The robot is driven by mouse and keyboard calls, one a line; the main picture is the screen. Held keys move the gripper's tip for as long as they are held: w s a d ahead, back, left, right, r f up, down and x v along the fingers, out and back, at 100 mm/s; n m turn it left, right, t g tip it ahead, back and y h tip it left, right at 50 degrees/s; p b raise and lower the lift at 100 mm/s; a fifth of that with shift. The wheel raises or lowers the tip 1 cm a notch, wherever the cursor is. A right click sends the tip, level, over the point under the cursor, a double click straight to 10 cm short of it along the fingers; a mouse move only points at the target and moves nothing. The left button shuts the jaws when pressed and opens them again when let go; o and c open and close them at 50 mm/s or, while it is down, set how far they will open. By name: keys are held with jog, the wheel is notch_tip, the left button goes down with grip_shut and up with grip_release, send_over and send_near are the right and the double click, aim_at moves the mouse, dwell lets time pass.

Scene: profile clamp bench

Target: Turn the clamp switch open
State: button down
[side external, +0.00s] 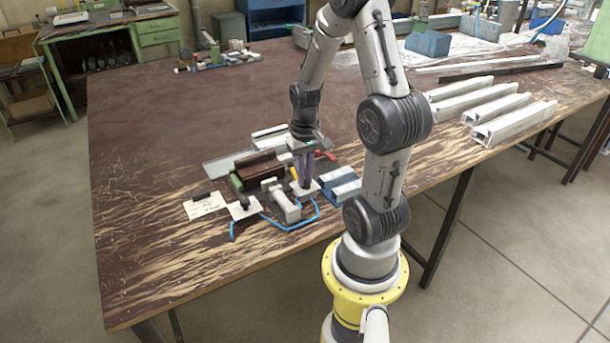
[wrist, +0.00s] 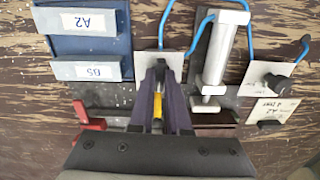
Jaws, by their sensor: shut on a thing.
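A small white plate (wrist: 174,60) with a blue hose running to it lies under my fingertips; it also shows in the side view (side external: 309,190). My gripper (wrist: 160,72) points down at this plate, its purple-grey fingers close together; in the side view my gripper (side external: 302,182) stands over the bench. The fingers are shut on the clamp switch on the plate, which they largely hide, so its turned position cannot be told. A yellow piece (wrist: 158,106) shows between the fingers.
A grey cylinder (wrist: 220,45) stands close beside the plate. A second white plate with a black knob (wrist: 278,81) and a written card (wrist: 266,107) lie farther right. Red handles (wrist: 81,112) are nearby.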

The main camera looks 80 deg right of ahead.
jog(key=shift+r+n, duration=0.1)
jog(key=shift+n, duration=0.4)
jog(key=c, duration=0.9)
grip_release()
notch_tip(320, 180, up, 14)
jog(key=shift+f, duration=0.1)
